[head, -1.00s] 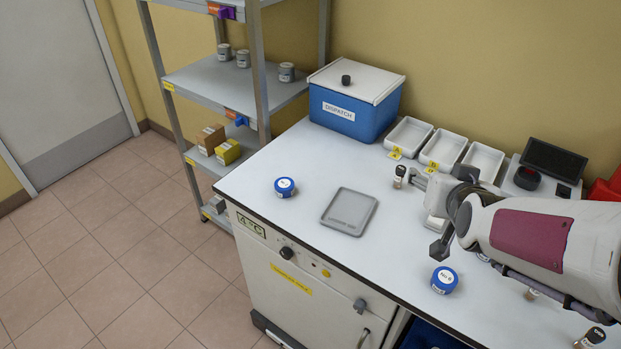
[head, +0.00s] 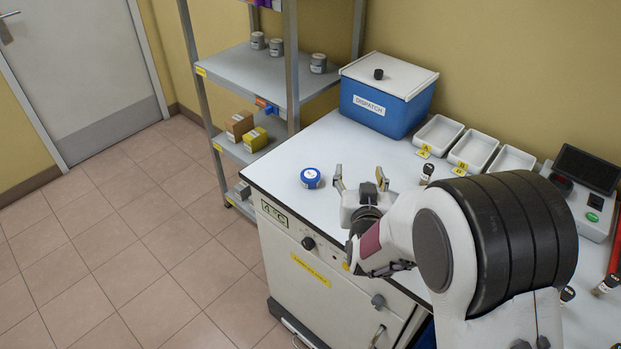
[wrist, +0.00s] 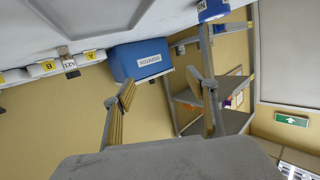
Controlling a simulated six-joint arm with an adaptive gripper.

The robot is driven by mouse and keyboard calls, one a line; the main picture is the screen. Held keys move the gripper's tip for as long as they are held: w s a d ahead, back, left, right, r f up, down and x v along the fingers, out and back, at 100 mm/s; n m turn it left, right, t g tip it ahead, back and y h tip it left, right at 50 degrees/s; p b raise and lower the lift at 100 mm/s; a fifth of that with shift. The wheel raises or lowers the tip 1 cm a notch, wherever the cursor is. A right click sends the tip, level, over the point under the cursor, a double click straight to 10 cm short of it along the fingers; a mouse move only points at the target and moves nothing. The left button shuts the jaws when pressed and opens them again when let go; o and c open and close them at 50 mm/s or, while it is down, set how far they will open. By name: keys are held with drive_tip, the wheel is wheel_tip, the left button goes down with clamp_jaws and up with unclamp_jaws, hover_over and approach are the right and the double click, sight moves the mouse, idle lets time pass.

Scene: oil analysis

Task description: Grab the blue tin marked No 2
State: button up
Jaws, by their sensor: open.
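A blue tin (head: 311,178) with a white label on its lid stands on the white bench near its left end. Its number is too small to read in the head view. A blue tin also shows cut off at the top edge of the wrist view (wrist: 212,10), with only part of its label in sight. My gripper (head: 360,180) is open and empty over the bench, just right of the tin and apart from it. Its two spread fingers also show in the wrist view (wrist: 160,88). My arm hides much of the bench's right part.
The blue DISPATCH box (head: 385,100) with a white lid stands at the back, and white trays (head: 437,135) stand right of it. A vial (head: 427,172) stands in front of them. A grey shelf unit (head: 245,75) is left of the bench.

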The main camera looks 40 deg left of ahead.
drive_tip(key=n+y, duration=0.1)
drive_tip(key=y, duration=0.1)
approach(311, 182)
drive_tip(key=w, duration=0.1)
drive_tip(key=w+a, duration=0.1)
drive_tip(key=w, duration=0.1)
drive_tip(key=shift+w+a+r+t, duration=0.1)
drive_tip(key=shift+w+a+t, duration=0.05)
drive_tip(key=shift+a+t, duration=0.15)
drive_tip(key=shift+s+a+f+n+y, duration=0.25)
drive_tip(key=shift+s+f+n+y, duration=0.05)
drive_tip(key=shift+s, duration=0.15)
drive_tip(key=shift+x, duration=1.35)
drive_tip(key=shift+f+x, duration=0.15)
drive_tip(key=shift+x, duration=1.15)
drive_tip(key=shift+f+x, duration=0.1)
drive_tip(key=shift+x, duration=1.2)
drive_tip(key=shift+s, duration=0.1)
drive_tip(key=c, duration=1.2)
